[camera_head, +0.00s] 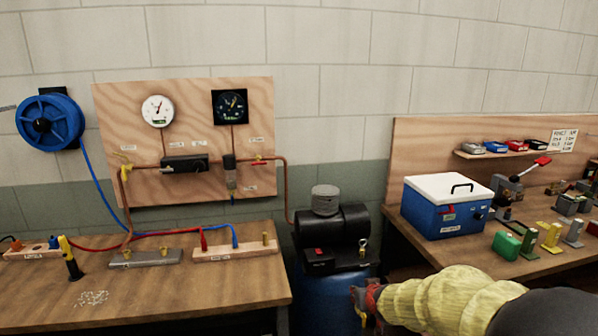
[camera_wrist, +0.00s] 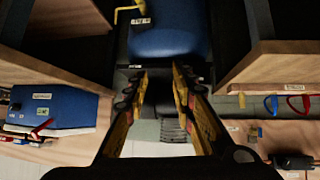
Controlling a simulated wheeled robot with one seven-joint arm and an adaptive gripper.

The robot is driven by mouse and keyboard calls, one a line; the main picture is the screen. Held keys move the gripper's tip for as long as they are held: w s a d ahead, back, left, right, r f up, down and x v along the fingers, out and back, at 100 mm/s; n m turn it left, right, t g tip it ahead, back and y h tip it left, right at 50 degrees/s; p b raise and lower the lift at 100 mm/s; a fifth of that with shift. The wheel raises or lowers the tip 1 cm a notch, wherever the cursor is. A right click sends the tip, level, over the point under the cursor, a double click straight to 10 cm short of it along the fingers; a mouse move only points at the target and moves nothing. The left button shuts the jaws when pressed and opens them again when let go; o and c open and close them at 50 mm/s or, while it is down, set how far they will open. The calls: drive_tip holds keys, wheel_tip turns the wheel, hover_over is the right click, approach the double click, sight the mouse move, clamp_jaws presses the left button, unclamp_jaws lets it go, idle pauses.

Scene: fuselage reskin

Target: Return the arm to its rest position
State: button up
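My arm, in a pale yellow sleeve (camera_head: 440,302), reaches in from the lower right of the head view. My gripper (camera_head: 364,300) is at its left end, in front of the blue tank (camera_head: 325,300) of the compressor. In the wrist view my gripper (camera_wrist: 160,74) has its two yellow and black fingers spread apart, with nothing held between them. The blue tank (camera_wrist: 170,35) shows beyond the fingertips in that view, which is turned upside down. Whether the gripper touches the tank cannot be told.
The left bench (camera_head: 190,290) holds hose fittings and a yellow and black tool (camera_head: 70,258). The right bench (camera_head: 400,228) carries a blue box with a white lid (camera_head: 447,205) and several small blocks. A gauge board (camera_head: 200,100) hangs behind. The compressor stands between the benches.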

drive_tip(key=s+r+g, duration=0.1)
drive_tip(key=s+r, duration=0.8)
drive_tip(key=s, duration=0.2)
drive_tip(key=s+r+g+p, duration=0.1)
drive_tip(key=s+r, duration=0.1)
drive_tip(key=s, duration=1.2)
drive_tip(key=s+r+m+g+p, duration=0.1)
drive_tip(key=s+r+g, duration=0.1)
drive_tip(key=s, duration=1.3)
drive_tip(key=shift+d+r, duration=0.15)
drive_tip(key=shift+r, duration=0.4)
drive_tip(key=shift+o, duration=0.3)
